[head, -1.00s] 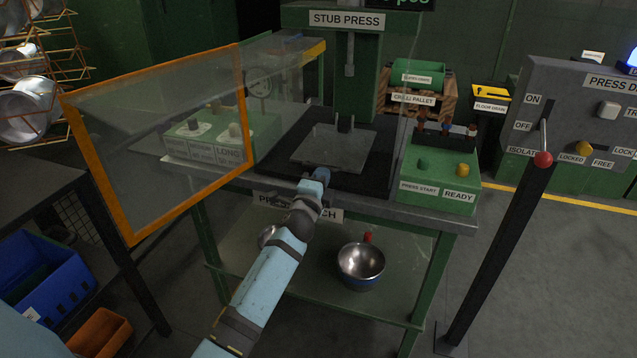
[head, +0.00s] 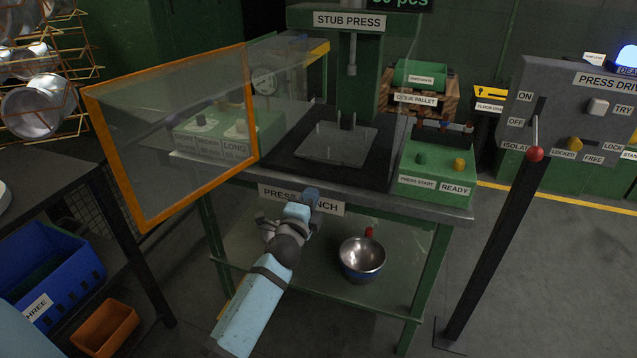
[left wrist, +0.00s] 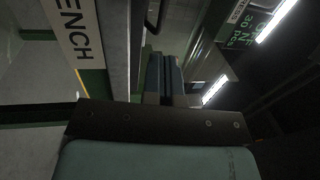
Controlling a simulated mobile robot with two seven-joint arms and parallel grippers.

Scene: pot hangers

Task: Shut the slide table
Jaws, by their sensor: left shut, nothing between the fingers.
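The slide table looks to be the flat grey plate (head: 335,146) on the dark bed under the stub press. Short upright pegs stand at its back. My left gripper (head: 311,193) is shut and empty, in front of the bench's front edge near the "PRESS BENCH" label. It is apart from the plate. In the left wrist view the closed fingers (left wrist: 164,75) point past the label (left wrist: 78,35), with nothing between them. My right gripper is not in view.
A clear guard door with an orange frame (head: 252,105) stands open at the left. A green control box (head: 436,172) sits at the bench's right. A lever post (head: 500,240) stands farther right. A metal bowl (head: 362,258) is on the lower shelf.

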